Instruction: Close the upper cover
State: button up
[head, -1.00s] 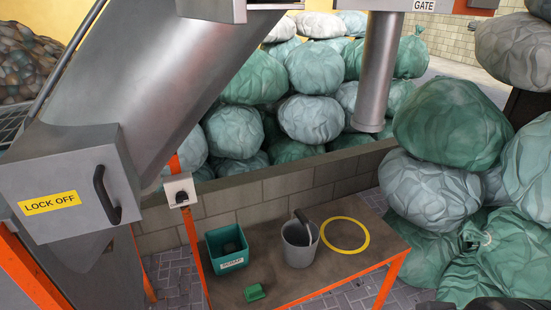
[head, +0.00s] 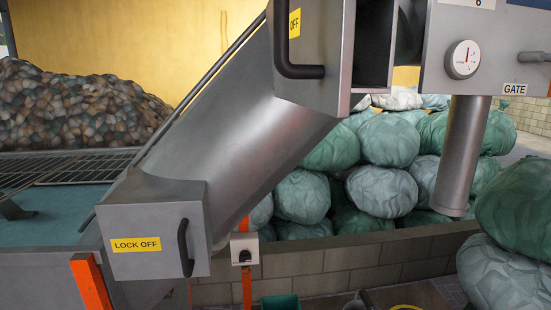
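The upper cover (head: 315,95) is a grey metal panel at the top of the head view, cut off by the frame's top edge. A lower cover (head: 150,245) with a LOCK OFF label and a black handle (head: 184,248) sits flush on the lower end of the sloping grey chute (head: 240,125). My gripper is not in view.
A grey box with a dial (head: 464,59) and a GATE label is at upper right, above a vertical pipe (head: 459,155). A small switch box (head: 244,248) is on an orange post. Green bags (head: 388,140) lie behind a low block wall (head: 320,265).

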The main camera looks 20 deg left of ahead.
aim_at(315, 40)
jog(key=u, duration=1.2)
